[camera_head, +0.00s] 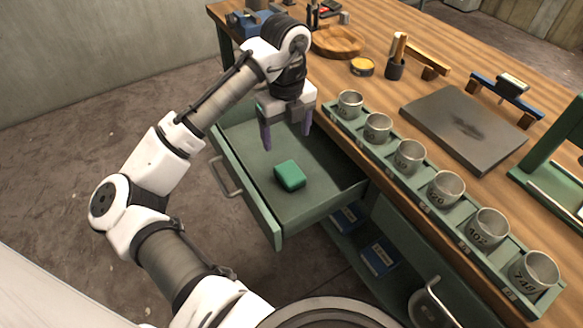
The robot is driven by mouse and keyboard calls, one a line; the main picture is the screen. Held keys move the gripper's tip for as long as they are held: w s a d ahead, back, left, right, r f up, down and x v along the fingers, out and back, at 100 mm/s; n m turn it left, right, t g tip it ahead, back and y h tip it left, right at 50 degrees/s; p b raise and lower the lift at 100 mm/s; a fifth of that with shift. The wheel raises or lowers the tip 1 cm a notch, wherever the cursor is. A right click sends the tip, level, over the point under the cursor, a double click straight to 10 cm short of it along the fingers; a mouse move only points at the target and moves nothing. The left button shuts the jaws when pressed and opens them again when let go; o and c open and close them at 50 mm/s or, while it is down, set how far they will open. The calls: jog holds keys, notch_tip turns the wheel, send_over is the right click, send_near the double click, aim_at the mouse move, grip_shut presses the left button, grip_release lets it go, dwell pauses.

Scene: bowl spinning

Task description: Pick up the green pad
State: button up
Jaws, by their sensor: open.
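The green pad (290,175) is a small block with rounded edges. It lies on the floor of the open green drawer (322,188), near the drawer's middle. My gripper (287,140) hangs fingers-down over the back part of the drawer, above and slightly behind the pad in the picture. Its two purple fingers are spread apart with nothing between them. The gripper does not touch the pad.
The drawer walls surround the pad, with a handle (222,178) on the front. The wooden bench (390,87) stands to the right. A rack of several metal cups (445,188) lines its edge.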

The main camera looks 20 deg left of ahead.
send_over(290, 172)
jog(key=f, duration=0.6)
jog(key=shift+a+f, duration=0.3)
jog(key=shift+f, duration=0.1)
jog(key=shift+d+f+p, duration=0.15)
jog(key=shift+f+p, duration=0.25)
jog(key=shift+f, duration=0.95)
jog(key=shift+d+f+p, duration=0.15)
jog(key=shift+f+p, duration=0.25)
jog(key=shift+f, duration=0.95)
jog(key=shift+c, duration=0.3)
jog(key=c, duration=1)
